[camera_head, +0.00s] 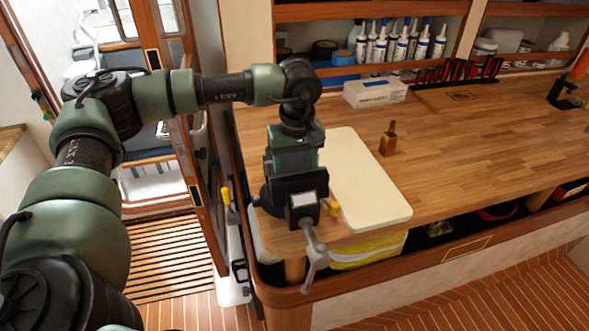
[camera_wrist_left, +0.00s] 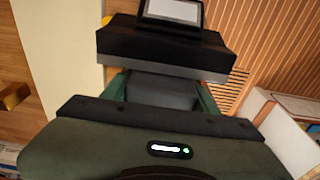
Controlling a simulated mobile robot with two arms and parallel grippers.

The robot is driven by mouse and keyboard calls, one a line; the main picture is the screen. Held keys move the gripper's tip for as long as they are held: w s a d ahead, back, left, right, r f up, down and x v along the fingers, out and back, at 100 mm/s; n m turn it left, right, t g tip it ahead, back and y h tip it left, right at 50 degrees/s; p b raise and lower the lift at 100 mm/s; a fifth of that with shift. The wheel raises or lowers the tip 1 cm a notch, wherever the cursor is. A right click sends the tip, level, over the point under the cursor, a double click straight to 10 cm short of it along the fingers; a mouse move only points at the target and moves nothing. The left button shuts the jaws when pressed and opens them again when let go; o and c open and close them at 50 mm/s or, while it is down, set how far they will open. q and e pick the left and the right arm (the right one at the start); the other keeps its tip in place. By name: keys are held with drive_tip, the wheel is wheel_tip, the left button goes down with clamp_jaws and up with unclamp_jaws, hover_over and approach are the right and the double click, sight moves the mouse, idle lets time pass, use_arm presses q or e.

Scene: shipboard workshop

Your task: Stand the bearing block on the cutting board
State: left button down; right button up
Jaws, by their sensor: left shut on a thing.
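The cream cutting board (camera_head: 368,185) lies flat on the wooden bench, to the right of my left gripper; part of it shows in the left wrist view (camera_wrist_left: 58,50). My left gripper (camera_head: 297,178) points down over the near left corner of the bench, beside the board's left edge. It is shut on a dark block (camera_wrist_left: 165,45), which I take to be the bearing block; it also shows in the head view (camera_head: 300,184). Its outline merges with dark parts behind. The fingertips are hard to make out. My right gripper is not in view.
A grey handle (camera_head: 315,252) juts past the bench's front edge below the gripper. A small brown, bottle-like thing (camera_head: 388,138) stands right of the board. A white box (camera_head: 375,92) and a tool rack (camera_head: 460,70) are at the back.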

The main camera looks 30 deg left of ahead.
sight(295, 155)
use_arm(q)
drive_tip(key=shift+r+p, duration=1.2)
drive_tip(key=shift+r, duration=0.85)
drive_tip(key=shift+r+p, duration=1.45)
drive_tip(key=shift+r, duration=1.1)
drive_tip(key=shift+w+d, duration=0.1)
